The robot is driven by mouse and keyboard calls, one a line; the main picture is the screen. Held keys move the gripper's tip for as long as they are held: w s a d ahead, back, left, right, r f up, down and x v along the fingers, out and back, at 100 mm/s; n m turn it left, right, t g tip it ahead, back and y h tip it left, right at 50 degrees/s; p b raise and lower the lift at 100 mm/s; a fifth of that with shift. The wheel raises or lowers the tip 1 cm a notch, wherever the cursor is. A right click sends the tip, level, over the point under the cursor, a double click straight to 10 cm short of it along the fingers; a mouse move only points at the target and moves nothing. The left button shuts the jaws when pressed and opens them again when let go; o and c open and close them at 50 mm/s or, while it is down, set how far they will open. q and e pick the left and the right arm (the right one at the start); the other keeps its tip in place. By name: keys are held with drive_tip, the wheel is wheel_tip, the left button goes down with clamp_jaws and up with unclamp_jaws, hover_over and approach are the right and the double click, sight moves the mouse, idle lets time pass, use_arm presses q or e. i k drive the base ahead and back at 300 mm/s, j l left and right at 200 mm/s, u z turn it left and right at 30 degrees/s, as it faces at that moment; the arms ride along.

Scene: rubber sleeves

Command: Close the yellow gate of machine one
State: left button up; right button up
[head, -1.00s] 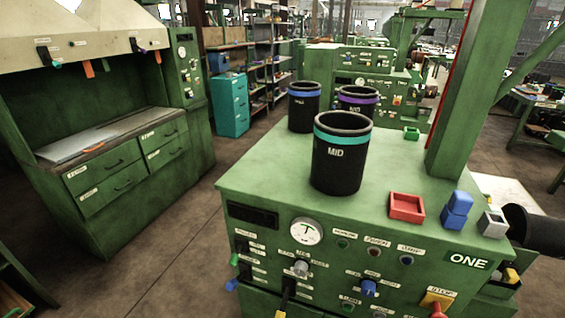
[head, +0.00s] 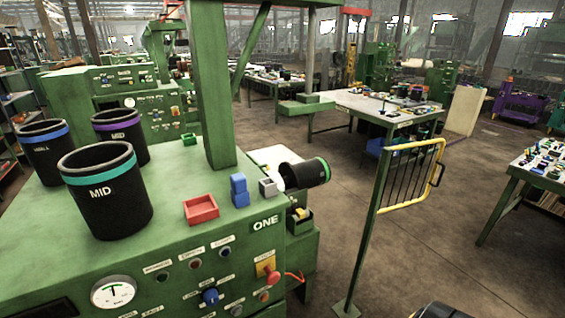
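The yellow gate (head: 408,176) is a barred frame hung on a slim green post (head: 367,235), right of centre in the head view. It reaches from the post to the right, away from machine one (head: 170,255), and its free end is apart from the machine. A dark handle (head: 438,174) shows at that end. Machine one is the green cabinet at the left, with the label ONE (head: 265,223) on its front. Neither of my grippers can be made out.
Open floor lies around the post. A work table (head: 375,108) stands behind the gate.

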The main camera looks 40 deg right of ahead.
sight(443, 141)
drive_tip(key=z, duration=2.3)
drive_tip(key=i+l+u, duration=0.15)
drive_tip(key=u, duration=0.2)
drive_tip(key=i+l+u, duration=0.2)
drive_tip(key=u, duration=0.15)
drive_tip(key=i+l+u, duration=0.35)
drive_tip(key=k+j, duration=0.05)
drive_tip(key=k, duration=0.05)
